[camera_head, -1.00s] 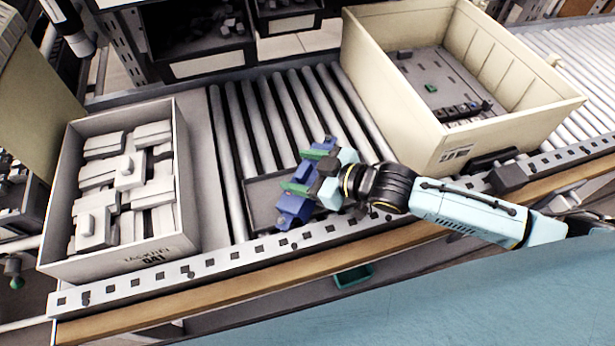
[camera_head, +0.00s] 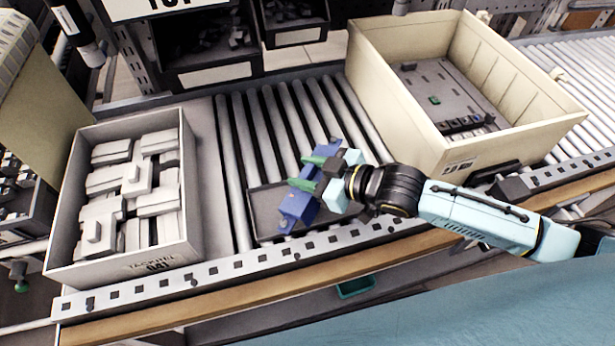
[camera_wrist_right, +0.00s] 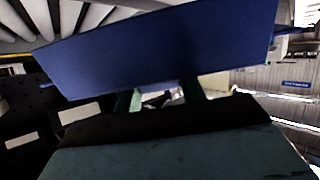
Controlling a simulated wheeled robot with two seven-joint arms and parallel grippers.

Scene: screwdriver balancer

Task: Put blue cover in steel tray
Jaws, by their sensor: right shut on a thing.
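The blue cover (camera_head: 298,210) is held over a shallow dark steel tray (camera_head: 262,204) on the roller conveyor. My right gripper (camera_head: 308,174), with green fingers, is shut on the cover from the right side. In the right wrist view the blue cover (camera_wrist_right: 170,55) fills much of the upper picture, in front of the fingers. My left gripper is not in view.
A grey box (camera_head: 185,215) full of pale parts stands left of the tray. A large cream crate (camera_head: 420,120) with a dark board inside stands right. A perforated metal rail (camera_head: 215,268) runs along the front. Bare rollers (camera_head: 262,125) lie behind the tray.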

